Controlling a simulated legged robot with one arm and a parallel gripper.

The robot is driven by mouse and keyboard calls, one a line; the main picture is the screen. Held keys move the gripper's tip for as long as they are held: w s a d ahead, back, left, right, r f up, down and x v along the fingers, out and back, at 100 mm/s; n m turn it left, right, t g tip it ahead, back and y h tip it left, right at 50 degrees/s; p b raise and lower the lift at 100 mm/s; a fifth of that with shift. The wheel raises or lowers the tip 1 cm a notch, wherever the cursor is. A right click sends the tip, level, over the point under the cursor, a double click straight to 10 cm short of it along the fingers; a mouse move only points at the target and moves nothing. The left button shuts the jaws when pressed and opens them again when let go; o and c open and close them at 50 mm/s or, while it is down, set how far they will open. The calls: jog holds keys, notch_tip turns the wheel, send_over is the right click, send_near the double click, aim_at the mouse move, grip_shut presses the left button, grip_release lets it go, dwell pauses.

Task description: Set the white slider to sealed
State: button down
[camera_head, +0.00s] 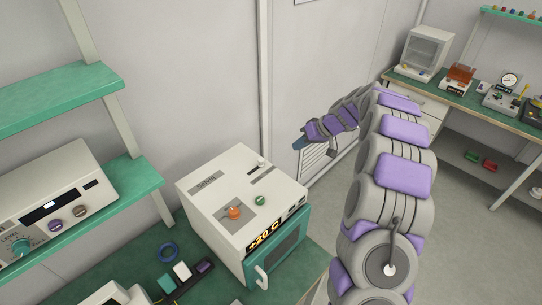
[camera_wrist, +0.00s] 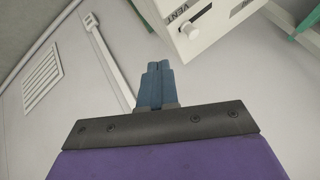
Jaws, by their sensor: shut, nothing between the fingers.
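The white slider (camera_head: 261,163) is a small white knob on the top of a cream boxy device (camera_head: 215,205), near its back right edge. In the wrist view the white slider (camera_wrist: 190,31) sits close beside the printed word VENT. No sealed marking is readable. My gripper (camera_head: 298,144) is to the right of the device, apart from it. In the wrist view my gripper (camera_wrist: 158,66) has its blue fingers together, with nothing between them, and the slider is up and to the right of the tips.
The device also carries an orange knob (camera_head: 234,212), a green button (camera_head: 260,200) and a teal door (camera_head: 280,246) with a white handle. Green shelves (camera_head: 60,100) stand at left. A bench (camera_head: 455,98) with instruments is at the far right. Open floor lies right of my arm.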

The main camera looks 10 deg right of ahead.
send_near(271, 165)
jog(key=w+a+f, duration=0.1)
jog(key=a+f, duration=0.1)
jog(key=w+a+f, duration=0.2)
jog(key=shift+w+a, duration=0.15)
jog(key=shift+w, duration=0.1)
jog(key=shift+a, duration=0.4)
